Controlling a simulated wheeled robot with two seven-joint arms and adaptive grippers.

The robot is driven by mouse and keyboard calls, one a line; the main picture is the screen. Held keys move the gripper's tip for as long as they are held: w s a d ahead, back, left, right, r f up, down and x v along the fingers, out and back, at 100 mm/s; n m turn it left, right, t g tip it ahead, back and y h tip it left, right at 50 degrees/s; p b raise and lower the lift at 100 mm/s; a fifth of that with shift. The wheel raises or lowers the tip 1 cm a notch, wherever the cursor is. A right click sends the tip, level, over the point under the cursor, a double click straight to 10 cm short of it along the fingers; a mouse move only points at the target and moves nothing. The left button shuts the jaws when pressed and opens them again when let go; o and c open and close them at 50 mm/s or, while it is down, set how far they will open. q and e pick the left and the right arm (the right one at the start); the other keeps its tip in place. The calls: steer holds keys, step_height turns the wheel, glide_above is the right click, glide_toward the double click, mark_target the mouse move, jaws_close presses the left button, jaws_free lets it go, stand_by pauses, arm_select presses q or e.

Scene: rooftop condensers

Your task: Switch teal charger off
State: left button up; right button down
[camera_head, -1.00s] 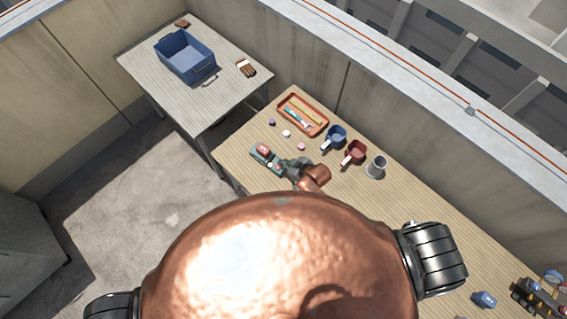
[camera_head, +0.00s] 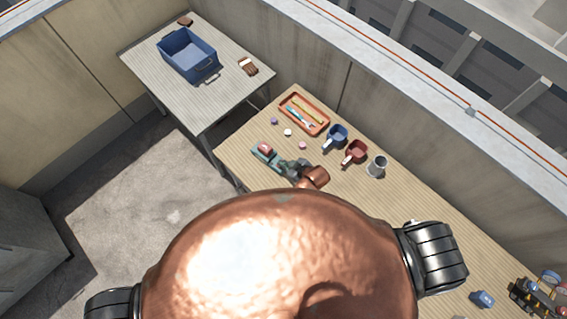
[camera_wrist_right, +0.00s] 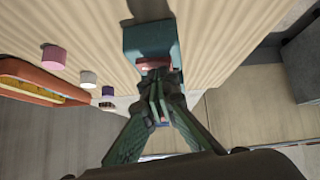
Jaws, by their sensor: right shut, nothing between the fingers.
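The teal charger (camera_head: 257,153) lies on the long wooden table near its left end, with a red part (camera_head: 265,147) on top. In the right wrist view the charger (camera_wrist_right: 150,37) is at top centre, and the red part (camera_wrist_right: 152,61) is partly hidden behind my fingertips. My right gripper (camera_head: 284,166) is at the charger's right side in the head view. In the wrist view its fingers (camera_wrist_right: 157,92) are shut together with nothing between them, close to the red part; I cannot tell if they touch it. My left gripper is not in view.
An orange tray (camera_head: 322,128) with pens, a blue mug (camera_head: 336,134), a red mug (camera_head: 356,151) and a grey mug (camera_head: 377,165) stand behind. Small pink (camera_head: 302,145), white (camera_head: 288,132) and purple (camera_head: 274,121) pieces lie near the charger. A blue bin (camera_head: 190,62) stands on the other table.

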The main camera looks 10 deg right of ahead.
steer(key=r+p, duration=0.4)
steer(key=p, duration=0.1)
steer(key=shift+w+d+r, duration=0.1)
steer(key=shift+d+r, duration=0.1)
steer(key=shift+r, duration=0.15)
steer(key=d+b+v, duration=0.1)
steer(key=b+v, duration=0.1)
steer(key=v, duration=0.7)
steer(key=shift+d, duration=0.3)
steer(key=shift+w, duration=0.2)
steer(key=shift+s+f, duration=0.1)
